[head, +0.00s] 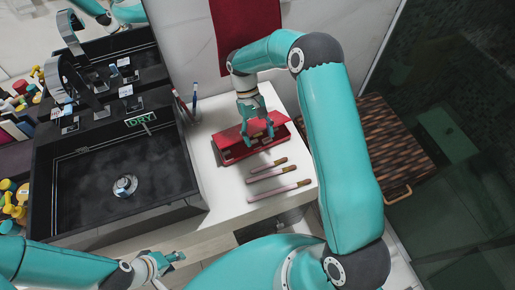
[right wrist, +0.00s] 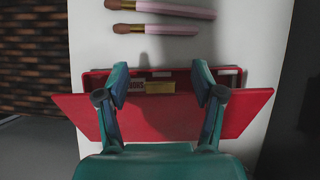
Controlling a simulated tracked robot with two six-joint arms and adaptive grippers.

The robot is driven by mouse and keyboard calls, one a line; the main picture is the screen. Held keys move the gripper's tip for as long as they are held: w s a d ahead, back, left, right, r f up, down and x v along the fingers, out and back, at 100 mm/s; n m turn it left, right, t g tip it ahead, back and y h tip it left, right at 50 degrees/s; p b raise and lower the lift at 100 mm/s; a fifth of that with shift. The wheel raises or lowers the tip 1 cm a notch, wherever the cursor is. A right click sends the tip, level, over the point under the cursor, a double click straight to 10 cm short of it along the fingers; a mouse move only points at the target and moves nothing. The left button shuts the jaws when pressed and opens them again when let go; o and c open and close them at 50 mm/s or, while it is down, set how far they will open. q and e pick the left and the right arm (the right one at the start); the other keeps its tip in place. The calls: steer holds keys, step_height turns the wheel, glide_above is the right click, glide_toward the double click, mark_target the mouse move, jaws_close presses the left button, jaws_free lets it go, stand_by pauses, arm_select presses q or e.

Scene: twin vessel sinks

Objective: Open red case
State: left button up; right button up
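The red case (head: 238,153) lies on the white counter in the head view. In the right wrist view its red lid (right wrist: 165,120) is tilted up, and part of the inside (right wrist: 158,76) shows beyond the lid's edge, with small labelled items in it. My right gripper (head: 258,127) is over the case. In the right wrist view its two fingers (right wrist: 162,90) are spread apart across the lid's edge; whether they touch it I cannot tell. My left gripper (head: 168,262) is low in the head view, away from the case, in front of the sink; its finger state is unclear.
Several pink-handled brushes (head: 278,191) lie on the counter (head: 210,170) beside the case. A dark sink (head: 90,190) with a "DRY" sign (head: 142,119) is to the left. A toothbrush (head: 194,98) stands behind. A red towel (head: 245,28) hangs at the back, and a woven hamper (head: 395,150) is right.

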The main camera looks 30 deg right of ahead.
steer(key=o, duration=0.5)
steer(key=shift+c, duration=0.2)
steer(key=s+r+p, duration=0.3)
steer(key=r, duration=0.3)
steer(key=shift+a, duration=0.2)
stand_by(0.6)
